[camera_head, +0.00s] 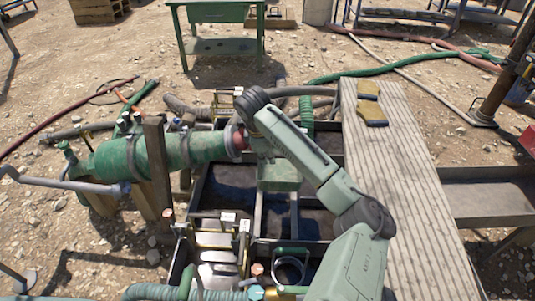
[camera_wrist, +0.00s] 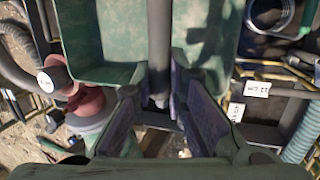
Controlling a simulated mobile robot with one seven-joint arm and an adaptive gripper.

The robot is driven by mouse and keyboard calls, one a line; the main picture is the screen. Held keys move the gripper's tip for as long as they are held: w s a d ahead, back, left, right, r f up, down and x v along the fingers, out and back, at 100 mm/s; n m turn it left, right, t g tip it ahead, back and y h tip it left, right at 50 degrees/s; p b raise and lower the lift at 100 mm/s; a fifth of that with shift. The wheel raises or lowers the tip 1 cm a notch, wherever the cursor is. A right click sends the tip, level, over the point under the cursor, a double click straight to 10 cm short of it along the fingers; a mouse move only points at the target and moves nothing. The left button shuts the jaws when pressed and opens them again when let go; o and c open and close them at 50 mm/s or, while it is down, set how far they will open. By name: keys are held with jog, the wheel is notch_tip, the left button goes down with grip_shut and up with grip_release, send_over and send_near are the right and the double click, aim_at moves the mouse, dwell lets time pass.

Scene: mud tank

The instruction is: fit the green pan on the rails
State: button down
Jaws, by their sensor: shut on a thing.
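The green pan (camera_head: 280,178) hangs under my gripper above the dark mud tank (camera_head: 315,222) in the head view. In the wrist view its green inside (camera_wrist: 95,35) shows on both sides of a grey bar (camera_wrist: 159,45), which looks like its handle. My gripper (camera_wrist: 157,98) is shut on this bar, with a finger on each side. Two narrow grey bars that look like the rails (camera_head: 258,215) run toward the front of the tank, below the pan. Whether the pan touches them is not clear. My arm hides its upper right part.
A green cylinder with a red end (camera_head: 185,150) lies close left of the pan. A plank walkway (camera_head: 410,165) with yellow pieces (camera_head: 371,113) runs along the right. Yellow frames with white tags (camera_head: 227,216) stand at the front left. A coiled hose (camera_head: 290,267) is in front.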

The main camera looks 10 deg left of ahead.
aim_at(269, 175)
jog(key=shift+r+p, duration=0.2)
jog(key=shift+p, duration=0.2)
jog(key=shift+f, duration=0.2)
dwell(0.3)
jog(key=shift+f+b, duration=1.9)
jog(key=shift+f, duration=2.1)
notch_tip(269, 175, down, 7)
jog(key=b, duration=0.3)
jog(key=shift+f+b, duration=0.6)
jog(key=shift+f, duration=1.75)
jog(key=c, duration=1.5)
grip_release()
jog(key=shift+c, duration=0.2)
